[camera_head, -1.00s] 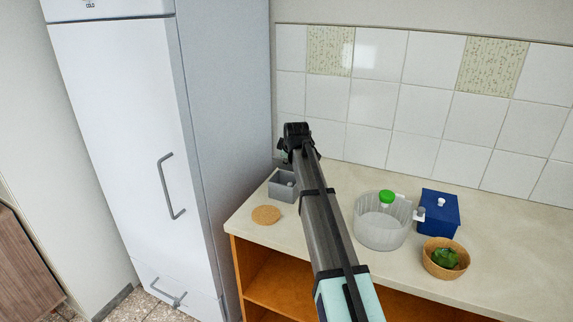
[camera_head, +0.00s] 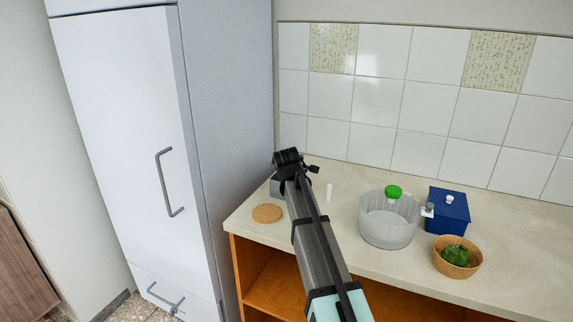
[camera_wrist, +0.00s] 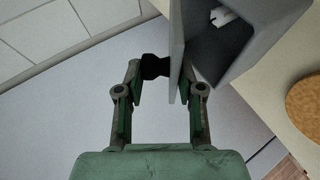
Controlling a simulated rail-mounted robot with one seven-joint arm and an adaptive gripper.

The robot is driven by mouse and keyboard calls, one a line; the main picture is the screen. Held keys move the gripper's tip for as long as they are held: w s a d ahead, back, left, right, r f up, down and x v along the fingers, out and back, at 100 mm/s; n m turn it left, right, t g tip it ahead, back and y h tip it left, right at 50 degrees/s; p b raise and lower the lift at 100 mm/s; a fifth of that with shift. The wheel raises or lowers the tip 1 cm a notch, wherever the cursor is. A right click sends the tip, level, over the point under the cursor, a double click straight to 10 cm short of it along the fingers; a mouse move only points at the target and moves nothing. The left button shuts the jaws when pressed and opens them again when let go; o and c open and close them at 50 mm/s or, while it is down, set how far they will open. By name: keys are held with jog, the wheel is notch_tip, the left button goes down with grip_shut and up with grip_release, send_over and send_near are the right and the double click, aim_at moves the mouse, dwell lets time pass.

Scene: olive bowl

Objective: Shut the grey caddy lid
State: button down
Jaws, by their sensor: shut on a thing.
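The grey caddy (camera_head: 275,188) stands at the counter's left end, mostly hidden behind my arm in the head view. In the wrist view the caddy (camera_wrist: 262,40) shows its open inside, with a small white thing in it. Its grey lid (camera_wrist: 177,55) is a thin panel, seen edge-on and tilted away from the opening. My gripper (camera_wrist: 165,82) has one finger on each side of the lid and is shut on it. In the head view my gripper (camera_head: 288,160) is just above the caddy. The lid cannot be made out there.
A cork disc (camera_head: 267,213) lies in front of the caddy; a white cylinder (camera_head: 329,192) stands to its right. Farther right are a clear pot (camera_head: 388,222) with a green-topped item, a blue lidded box (camera_head: 449,212) and a bowl (camera_head: 445,268) with greens. The fridge (camera_head: 225,150) is close on the left.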

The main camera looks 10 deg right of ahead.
jog(key=shift+w+r, duration=0.1)
jog(key=c, duration=0.9)
grip_release()
jog(key=shift+d, duration=0.1)
jog(key=v, duration=1.2)
